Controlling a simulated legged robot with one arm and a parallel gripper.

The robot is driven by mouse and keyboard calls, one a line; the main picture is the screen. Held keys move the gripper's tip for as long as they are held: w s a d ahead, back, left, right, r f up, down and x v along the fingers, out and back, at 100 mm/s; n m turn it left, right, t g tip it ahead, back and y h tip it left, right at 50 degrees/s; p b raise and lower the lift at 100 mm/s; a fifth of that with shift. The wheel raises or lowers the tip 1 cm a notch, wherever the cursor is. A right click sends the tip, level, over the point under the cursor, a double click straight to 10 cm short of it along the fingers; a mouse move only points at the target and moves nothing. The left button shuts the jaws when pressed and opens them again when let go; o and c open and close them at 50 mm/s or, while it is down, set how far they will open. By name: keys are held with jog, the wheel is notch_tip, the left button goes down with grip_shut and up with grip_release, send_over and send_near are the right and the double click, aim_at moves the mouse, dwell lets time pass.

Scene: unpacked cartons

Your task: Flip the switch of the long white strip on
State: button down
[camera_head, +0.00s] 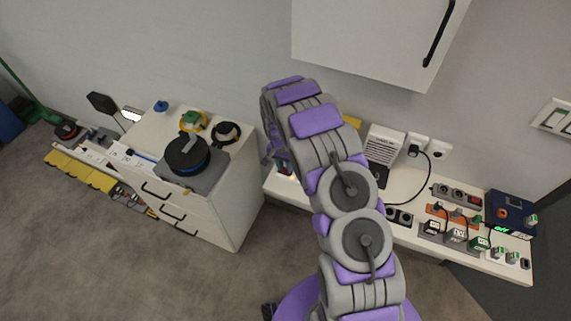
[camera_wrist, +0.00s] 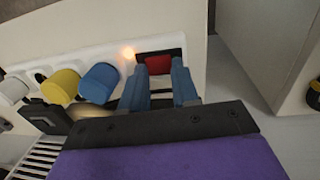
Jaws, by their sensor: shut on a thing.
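The long white strip (camera_wrist: 105,50) runs across the upper part of the wrist view. A red switch (camera_wrist: 158,64) sits in a dark recess near its right end, and a small orange glow (camera_wrist: 128,52) shows just left of it. My gripper (camera_wrist: 160,72) has its two blue fingers at the switch, one on each side, and is shut on it. The fingers hide the lower part of the recess, so I cannot tell the switch's tilt. In the head view my gripper (camera_head: 271,153) is at the left end of the counter, partly behind my arm.
Blue (camera_wrist: 98,83) and yellow (camera_wrist: 62,87) plugs sit on the strip left of my fingers. A white drawer cabinet (camera_head: 235,205) stands left of the counter (camera_head: 405,181). A wall cabinet (camera_head: 370,40) hangs above. Other socket strips and adapters fill the counter's right end.

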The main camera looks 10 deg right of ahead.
dwell(0.4)
jog(key=c, duration=1.1)
grip_release()
jog(key=shift+w+a, duration=0.1)
jog(key=shift+r, duration=0.15)
jog(key=r, duration=0.5)
jog(key=w+a+r+p, duration=0.1)
jog(key=r, duration=0.5)
jog(key=a+r, duration=0.1)
jog(key=r, duration=0.5)
jog(key=shift+w+p, duration=0.2)
jog(key=shift+p, duration=0.1)
